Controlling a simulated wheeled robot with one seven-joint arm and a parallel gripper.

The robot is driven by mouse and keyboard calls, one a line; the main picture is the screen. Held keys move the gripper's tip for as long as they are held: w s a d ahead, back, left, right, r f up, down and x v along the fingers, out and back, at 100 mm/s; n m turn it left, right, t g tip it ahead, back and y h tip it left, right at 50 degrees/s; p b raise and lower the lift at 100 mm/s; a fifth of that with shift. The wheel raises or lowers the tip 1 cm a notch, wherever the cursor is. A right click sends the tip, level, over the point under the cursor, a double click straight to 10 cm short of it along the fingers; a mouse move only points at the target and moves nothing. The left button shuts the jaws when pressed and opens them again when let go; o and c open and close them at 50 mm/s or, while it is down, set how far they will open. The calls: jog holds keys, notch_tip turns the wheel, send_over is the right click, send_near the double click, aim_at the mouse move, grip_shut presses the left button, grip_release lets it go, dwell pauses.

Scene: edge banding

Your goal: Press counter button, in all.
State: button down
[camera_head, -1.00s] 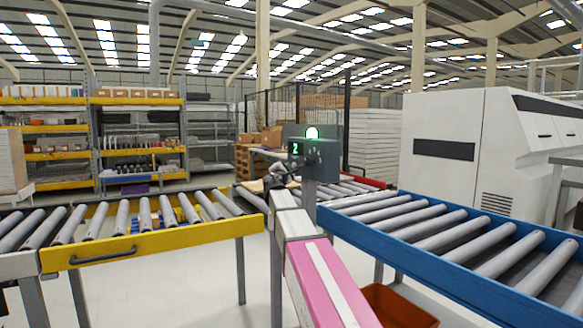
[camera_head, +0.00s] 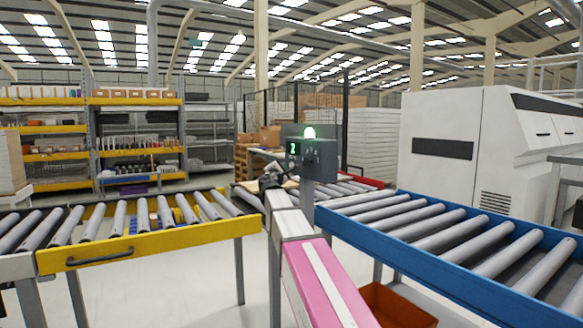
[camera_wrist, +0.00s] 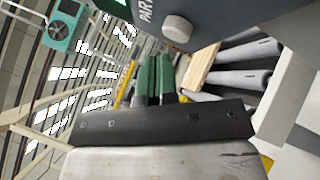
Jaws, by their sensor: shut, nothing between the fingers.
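The counter (camera_head: 318,160) is a dark grey box on a post in the middle of the head view. In the wrist view, a pale round button (camera_wrist: 177,28) stands out from the grey box face, beside white lettering that starts with "PAR". My gripper (camera_wrist: 154,62) has green fingers, shut together and empty. They point towards the box, just below the button in the picture; any contact cannot be told. In the head view my gripper (camera_head: 271,181) is small and partly hidden behind my arm.
A yellow-framed roller conveyor (camera_head: 150,248) lies on the left and a blue-framed one (camera_head: 450,272) on the right. An orange bin (camera_head: 398,306) sits below the blue one. A white machine (camera_head: 445,180) stands behind. A teal device (camera_wrist: 66,27) shows in the wrist view.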

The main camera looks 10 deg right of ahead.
jog(key=shift+s+a+f, duration=0.1)
jog(key=shift+s+a, duration=0.25)
jog(key=shift+a, duration=0.5)
jog(key=shift+s+a, duration=0.35)
jog(key=shift+a, duration=0.5)
jog(key=s+d+f+m+g+y, duration=0.1)
jog(key=s+d+f+m+g, duration=0.25)
jog(key=f, duration=0.85)
jog(key=s+d+f+m+g+y, duration=0.1)
jog(key=s+f+m+g, duration=0.25)
jog(key=s+f, duration=0.55)
jog(key=s+d+f+m+g, duration=0.25)
jog(key=f+m, duration=0.25)
jog(key=f, duration=0.9)
jog(key=s+a+f+m+g+y, duration=0.3)
jog(key=s+f+g, duration=0.1)
jog(key=s+f, duration=0.5)
jog(key=s+a+f+m+g+y, duration=0.3)
jog(key=s+f+g+y, duration=0.1)
jog(key=s+f, duration=0.6)
jog(key=s, duration=0.3)
jog(key=shift+a+f+m+g+y, duration=0.2)
jog(key=shift+m+g+y, duration=0.1)
jog(key=shift+m+g, duration=0.1)
jog(key=shift+w, duration=0.1)
